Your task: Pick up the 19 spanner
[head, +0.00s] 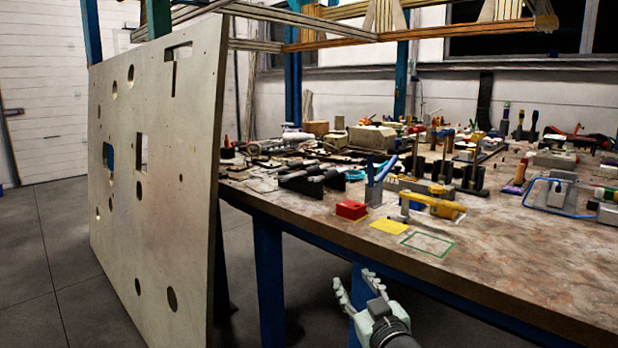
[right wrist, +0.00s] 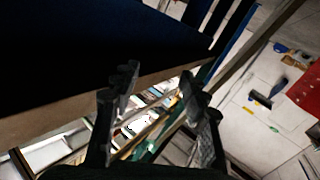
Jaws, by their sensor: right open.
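I cannot pick out the 19 spanner among the many small tools on the workbench (head: 525,265). My right gripper (head: 354,282) is open and empty, in front of the bench's near edge and below its top. In the right wrist view its two fingers (right wrist: 158,80) stand apart with nothing between them. My left gripper is in neither view.
A large upright board with holes (head: 150,190) stands left of the bench. Near the bench edge are a red box (head: 351,210), a yellow pad (head: 389,227), a green outlined square (head: 428,244) and a yellow tool (head: 433,204). The bench's front right is clear.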

